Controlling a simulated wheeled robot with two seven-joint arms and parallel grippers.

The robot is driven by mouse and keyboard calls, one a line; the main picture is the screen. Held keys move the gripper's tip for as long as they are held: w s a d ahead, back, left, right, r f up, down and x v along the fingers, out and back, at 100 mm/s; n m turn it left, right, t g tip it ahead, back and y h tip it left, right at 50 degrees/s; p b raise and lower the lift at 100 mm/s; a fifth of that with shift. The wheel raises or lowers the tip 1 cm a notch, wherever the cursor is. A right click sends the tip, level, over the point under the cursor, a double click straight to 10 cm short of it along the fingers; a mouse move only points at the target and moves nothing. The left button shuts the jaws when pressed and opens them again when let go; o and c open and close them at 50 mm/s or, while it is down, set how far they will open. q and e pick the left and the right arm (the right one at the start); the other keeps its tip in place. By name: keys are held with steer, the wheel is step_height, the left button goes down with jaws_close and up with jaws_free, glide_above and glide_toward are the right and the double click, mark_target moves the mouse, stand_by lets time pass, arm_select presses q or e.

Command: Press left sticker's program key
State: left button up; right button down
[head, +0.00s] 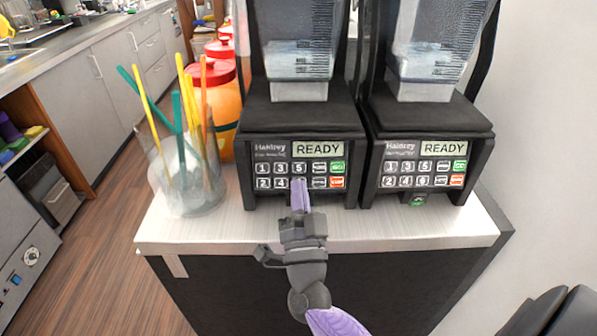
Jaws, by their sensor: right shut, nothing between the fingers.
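Two black blenders stand side by side, the left blender (246,181) and the right blender (477,181). Each has a panel of numbered program keys and a display reading READY. My right gripper (299,186) is shut and empty, its purple fingertips at the lower key row of the left blender's panel (270,151). The fingertips cover the key right of the 4; I cannot tell whether they touch it. A small green-marked sticker (418,200) is on the right blender's lower front edge. The matching spot on the left blender is hidden behind my gripper. My left gripper is out of view.
The blenders stand on a pale counter (400,234) with a bare front strip. A clear container (190,203) of coloured straws stands close to the left blender. Orange jars with red lids (215,73) are behind it. A white wall (550,120) is at the right.

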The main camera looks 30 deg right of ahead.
mark_target(299, 167)
steer(key=w+d+b, duration=0.1)
steer(key=w+d+f+b, duration=0.1)
steer(key=w, duration=0.1)
steer(key=w+d+b, duration=0.1)
steer(key=w, duration=0.1)
steer(key=shift+f, duration=0.4)
steer(key=shift+s, duration=0.1)
stand_by(1.2)
steer(key=shift+f, duration=0.1)
steer(key=shift+w+d, duration=0.2)
steer(key=shift+w, duration=0.15)
